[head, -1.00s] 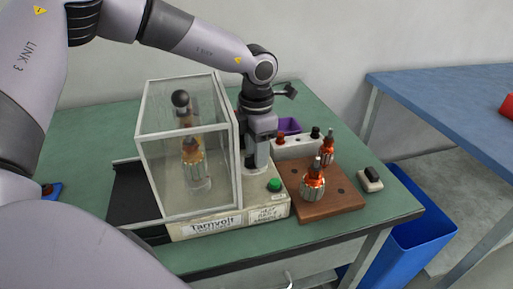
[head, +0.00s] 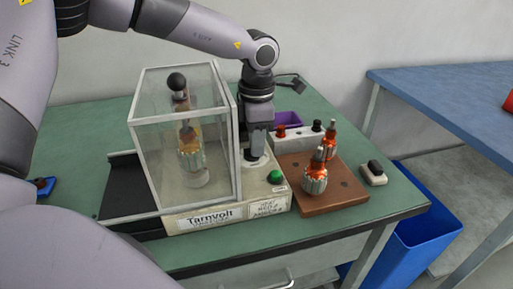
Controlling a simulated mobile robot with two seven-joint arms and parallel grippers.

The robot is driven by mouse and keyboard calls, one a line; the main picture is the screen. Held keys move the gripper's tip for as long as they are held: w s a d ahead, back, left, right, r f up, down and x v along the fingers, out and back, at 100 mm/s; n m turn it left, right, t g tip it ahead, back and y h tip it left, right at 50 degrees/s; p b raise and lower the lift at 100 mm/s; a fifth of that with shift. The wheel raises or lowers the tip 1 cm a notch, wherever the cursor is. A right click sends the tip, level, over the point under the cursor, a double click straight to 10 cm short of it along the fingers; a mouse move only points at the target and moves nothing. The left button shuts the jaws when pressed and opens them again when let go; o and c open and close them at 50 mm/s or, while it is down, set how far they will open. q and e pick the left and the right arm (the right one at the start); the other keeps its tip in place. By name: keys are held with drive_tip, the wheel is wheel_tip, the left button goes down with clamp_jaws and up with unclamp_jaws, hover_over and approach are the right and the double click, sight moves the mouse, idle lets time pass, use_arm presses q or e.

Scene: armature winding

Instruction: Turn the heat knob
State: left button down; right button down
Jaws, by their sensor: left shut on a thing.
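My left gripper (head: 255,152) points straight down onto the top panel of the cream-coloured machine (head: 228,211), just right of its clear-sided hood. It is shut on the heat knob, which its fingers mostly hide; a pale round base shows beneath them. The knob's exact angle cannot be read. A green button (head: 275,177) sits on the panel to the right and in front of the fingers. Inside the clear hood (head: 150,128), an armature (head: 191,155) stands upright below a black ball-topped handle (head: 177,82). My right gripper is not in view.
Right of the machine, a brown wooden board (head: 325,203) carries two copper-wound armatures. Behind it are a white block (head: 297,139) with red and black knobs and a purple bin (head: 288,119). A small dark-topped pale block (head: 374,174) lies at the green table's right.

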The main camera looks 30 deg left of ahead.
use_arm(q)
drive_tip(key=shift+d+f+m+b, duration=0.15)
drive_tip(key=shift+m+b, duration=0.45)
drive_tip(key=shift+m, duration=0.3)
drive_tip(key=m+b, duration=0.1)
drive_tip(key=m, duration=0.1)
drive_tip(key=shift+s+m, duration=0.15)
drive_tip(key=shift+m, duration=0.25)
drive_tip(key=m, duration=0.2)
drive_tip(key=m+b, duration=0.1)
drive_tip(key=m, duration=0.1)
drive_tip(key=shift+s+r+m, duration=0.2)
drive_tip(key=shift+m, duration=0.1)
drive_tip(key=c, duration=1.1)
unclamp_jaws()
drive_tip(key=shift+c, duration=0.2)
wheel_tip(320, 180, up, 7)
drive_tip(key=shift+p, duration=0.35)
drive_tip(key=shift+r, duration=0.1)
